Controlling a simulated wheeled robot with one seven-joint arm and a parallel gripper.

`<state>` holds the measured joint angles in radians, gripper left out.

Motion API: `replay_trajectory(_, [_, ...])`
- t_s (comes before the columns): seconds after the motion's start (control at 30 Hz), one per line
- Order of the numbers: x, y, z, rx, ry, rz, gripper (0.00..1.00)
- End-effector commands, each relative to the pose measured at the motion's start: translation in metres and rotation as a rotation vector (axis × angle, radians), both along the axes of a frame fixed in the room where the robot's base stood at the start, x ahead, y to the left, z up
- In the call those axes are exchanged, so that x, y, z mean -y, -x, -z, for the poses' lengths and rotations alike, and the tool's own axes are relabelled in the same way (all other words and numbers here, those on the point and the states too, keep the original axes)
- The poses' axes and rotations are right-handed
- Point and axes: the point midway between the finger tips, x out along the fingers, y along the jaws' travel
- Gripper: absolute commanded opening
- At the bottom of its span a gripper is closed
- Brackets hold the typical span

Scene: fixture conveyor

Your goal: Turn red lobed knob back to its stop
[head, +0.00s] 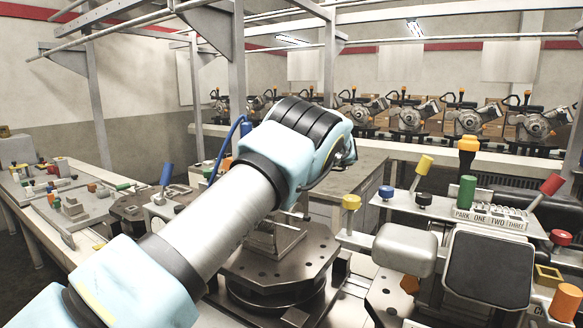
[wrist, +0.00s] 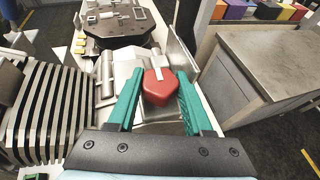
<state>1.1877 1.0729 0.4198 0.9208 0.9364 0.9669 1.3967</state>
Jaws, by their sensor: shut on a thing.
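The red lobed knob (wrist: 159,88) shows in the wrist view, just right of the middle, with a pale pointer strip at its far side. My gripper (wrist: 158,92) has its two green fingers on either side of the knob and is shut on it. In the head view my arm reaches toward the back and its wrist hides the knob and the fingers.
In the wrist view a grey cabinet (wrist: 270,70) stands close on the right and a dark fixture plate (wrist: 115,28) lies beyond. In the head view an octagonal plate (head: 275,262) sits below my arm, and a lever panel (head: 490,221) stands at right.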

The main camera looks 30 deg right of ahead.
Motion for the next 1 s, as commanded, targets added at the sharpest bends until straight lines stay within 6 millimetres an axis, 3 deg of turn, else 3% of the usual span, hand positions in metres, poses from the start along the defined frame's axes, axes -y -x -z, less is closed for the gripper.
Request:
replay_trajectory(0.3, [0.0,0.0,-0.001,0.001,0.0,-0.001,0.0])
replay_trajectory(0.33, [0.0,0.0,-0.001,0.001,0.0,-0.001,0.52])
replay_trajectory(0.6, [0.0,0.0,-0.001,0.001,0.0,-0.001,0.81])
replay_trajectory(0.87, [0.001,0.001,-0.001,0.001,0.001,0.0,0.81])
replay_trajectory(1.0, [0.004,0.013,-0.004,0.002,0.002,0.001,0.81])
